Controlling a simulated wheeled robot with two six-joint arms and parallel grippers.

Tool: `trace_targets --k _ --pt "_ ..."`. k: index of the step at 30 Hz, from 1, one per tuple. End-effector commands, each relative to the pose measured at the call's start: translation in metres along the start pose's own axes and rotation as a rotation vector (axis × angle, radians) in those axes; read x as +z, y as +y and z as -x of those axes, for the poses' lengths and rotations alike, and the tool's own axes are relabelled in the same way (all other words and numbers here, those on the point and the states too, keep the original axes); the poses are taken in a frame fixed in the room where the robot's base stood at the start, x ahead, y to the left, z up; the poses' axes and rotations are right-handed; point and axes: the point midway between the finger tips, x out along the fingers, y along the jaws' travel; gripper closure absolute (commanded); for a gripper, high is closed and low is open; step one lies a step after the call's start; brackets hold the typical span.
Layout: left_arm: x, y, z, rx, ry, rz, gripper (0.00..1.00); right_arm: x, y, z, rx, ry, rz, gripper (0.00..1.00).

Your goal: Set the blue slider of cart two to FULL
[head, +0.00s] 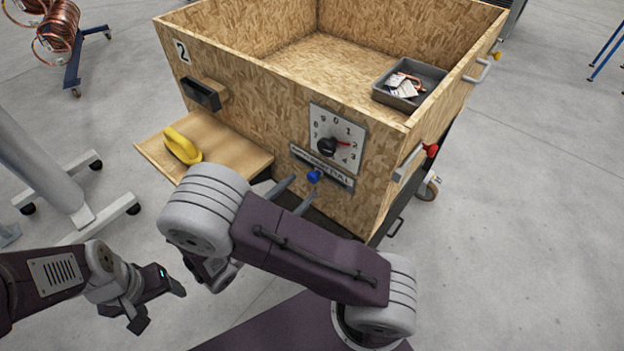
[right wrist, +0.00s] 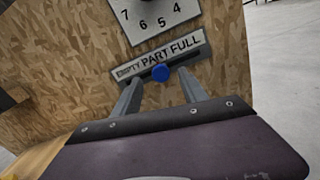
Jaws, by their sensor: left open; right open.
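The wooden cart marked 2 (head: 235,90) has a label strip on its front (head: 335,172) reading EMPTY, PART, FULL in the right wrist view. The round blue slider knob (head: 314,176) sits at this strip; in the right wrist view the blue knob (right wrist: 160,72) is below the word PART. My right gripper (head: 294,194) is open and faces the strip. In the right wrist view its fingers (right wrist: 160,82) stand left and right of the knob, with gaps visible on both sides. My left gripper (head: 161,306) is open and empty, low at the left.
A dial (head: 336,139) is above the strip. A wooden shelf (head: 235,152) with a yellow object (head: 182,146) juts from the cart at left. A grey tray (head: 432,78) is inside the cart. A red knob (head: 430,150) is at the right side. Floor to the right is clear.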

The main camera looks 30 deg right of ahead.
Motion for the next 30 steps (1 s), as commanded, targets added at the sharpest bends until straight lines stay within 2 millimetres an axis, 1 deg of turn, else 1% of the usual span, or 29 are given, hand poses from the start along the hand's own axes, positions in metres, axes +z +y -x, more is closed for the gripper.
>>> trace_targets --k 1,3,7,11,17,18,20,21,23,24,30 --pt "0.000 0.000 -0.004 0.000 0.000 0.000 0.31 -0.002 -0.002 -0.012 -0.006 -0.001 0.002 0.50" --pt "0.001 0.000 -0.005 0.000 0.000 0.000 0.31 -0.001 -0.002 -0.026 -0.007 -0.001 0.000 0.50" --pt "0.001 0.000 -0.007 0.000 0.000 0.000 0.31 -0.001 -0.002 -0.045 -0.006 0.001 0.000 0.50" --pt "0.001 0.000 -0.008 0.000 0.000 0.000 0.31 -0.001 -0.001 -0.053 -0.004 0.002 0.000 0.50" --pt "0.001 0.000 -0.008 0.000 0.000 0.000 0.31 0.000 -0.001 -0.054 -0.002 0.002 0.000 0.50" --pt "0.001 0.000 -0.008 0.000 0.000 0.000 0.31 0.000 -0.001 -0.054 -0.002 0.002 0.000 0.52" --pt "0.001 0.000 -0.008 0.000 0.000 0.000 0.31 0.000 -0.001 -0.054 -0.002 0.002 0.000 0.69" --pt "0.001 0.000 -0.008 0.000 0.000 0.000 0.31 -0.001 -0.001 -0.054 -0.003 0.002 0.000 0.80" --pt "0.001 0.000 -0.008 0.000 0.000 0.000 0.31 -0.001 -0.001 -0.054 -0.003 0.002 0.000 0.97" --pt "0.001 0.000 -0.008 0.000 0.000 0.000 0.31 -0.001 -0.001 -0.054 -0.003 0.002 0.000 1.00" --pt "0.001 0.000 -0.008 0.000 0.000 0.000 0.31 -0.001 -0.001 -0.054 -0.003 0.002 0.000 1.00"
